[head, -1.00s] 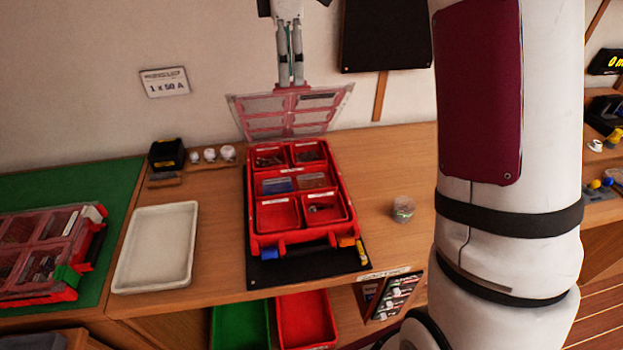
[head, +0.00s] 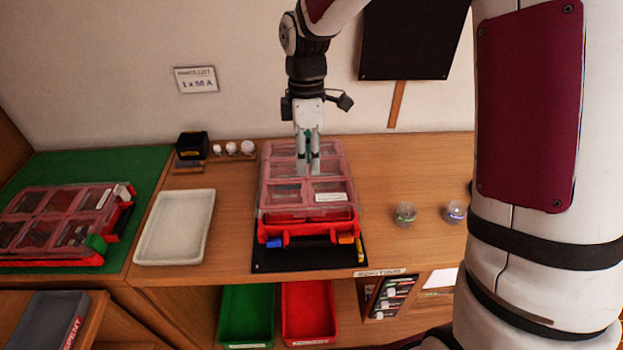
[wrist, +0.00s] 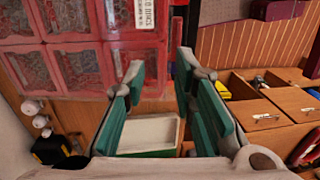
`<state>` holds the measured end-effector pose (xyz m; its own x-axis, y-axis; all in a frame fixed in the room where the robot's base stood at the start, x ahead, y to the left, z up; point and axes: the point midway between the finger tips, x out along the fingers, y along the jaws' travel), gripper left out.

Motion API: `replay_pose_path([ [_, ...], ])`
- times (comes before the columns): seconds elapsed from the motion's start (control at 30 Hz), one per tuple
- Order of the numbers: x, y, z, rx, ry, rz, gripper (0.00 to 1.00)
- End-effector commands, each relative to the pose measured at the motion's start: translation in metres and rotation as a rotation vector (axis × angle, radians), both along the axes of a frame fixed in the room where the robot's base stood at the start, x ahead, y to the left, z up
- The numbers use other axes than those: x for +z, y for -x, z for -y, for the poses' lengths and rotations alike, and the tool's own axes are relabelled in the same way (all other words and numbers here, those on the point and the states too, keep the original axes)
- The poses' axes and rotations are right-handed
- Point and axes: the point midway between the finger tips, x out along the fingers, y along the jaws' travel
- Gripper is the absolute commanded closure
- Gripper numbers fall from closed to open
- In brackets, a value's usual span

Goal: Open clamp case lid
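The red case (head: 305,240) stands on a black mat in the middle of the bench. Its clear, red-ribbed lid (head: 281,190) lies over the compartments, with the front edge seemingly a little above the body. I cannot tell if it is fully down. The lid also fills the upper left of the wrist view (wrist: 85,68). My gripper (head: 308,172) points down over the middle of the lid, with its fingers apart and nothing between them. I cannot tell if the fingertips touch the lid. The gap between the fingers shows in the wrist view (wrist: 163,100).
A white tray (head: 150,260) lies left of the case. Another lidded red case (head: 60,258) rests on a green mat (head: 45,170) at far left. Small jars (head: 405,213) stand to the right. A black box (head: 192,146) and white knobs (head: 232,149) are behind the tray.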

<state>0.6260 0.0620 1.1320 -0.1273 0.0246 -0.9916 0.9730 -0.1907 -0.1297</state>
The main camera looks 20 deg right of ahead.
Motion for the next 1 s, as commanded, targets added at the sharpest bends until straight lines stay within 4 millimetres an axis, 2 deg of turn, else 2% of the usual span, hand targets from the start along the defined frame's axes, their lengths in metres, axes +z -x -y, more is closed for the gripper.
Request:
replay_pose_path([
  [0.2, -0.028, 0.015, -0.006, 0.002, -0.001, -0.002, 0.75],
  [0.4, -0.04, 0.021, -0.009, 0.002, -0.001, -0.002, 0.75],
  [1.0, -0.038, 0.022, -0.008, -0.009, 0.002, 0.005, 0.75],
])
